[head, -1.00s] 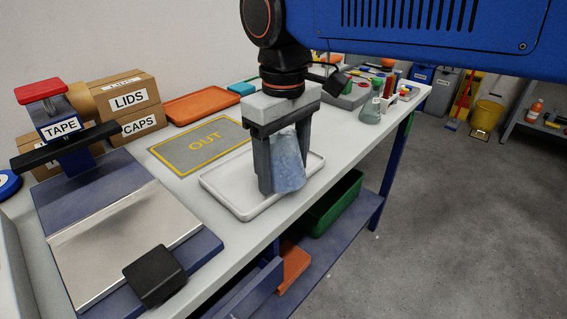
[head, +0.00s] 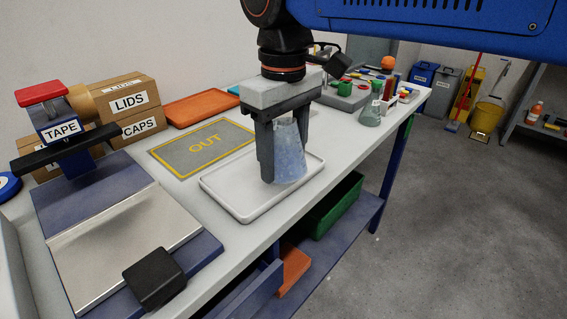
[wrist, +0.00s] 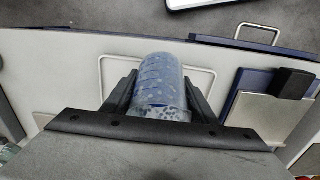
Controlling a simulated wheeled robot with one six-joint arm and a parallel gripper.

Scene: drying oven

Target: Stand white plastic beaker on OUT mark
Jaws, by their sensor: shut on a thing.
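My gripper (head: 279,165) is shut on a pale blue-white, see-through, mottled beaker (head: 291,152). The beaker hangs between the fingers over the white tray (head: 222,200), nearly upright, seemingly a little above it. One finger hides part of its left side in the head view. In the wrist view the beaker (wrist: 160,82) sits between both fingers (wrist: 160,95). The OUT mark (head: 190,160), a grey mat with a yellow border and letters, lies bare on the bench left of and behind the tray.
An orange tray (head: 200,108) lies behind the mat. LIDS and CAPS boxes (head: 130,100) and a TAPE dispenser (head: 62,130) stand left. A blue board with a metal plate (head: 125,235) fills the near left bench.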

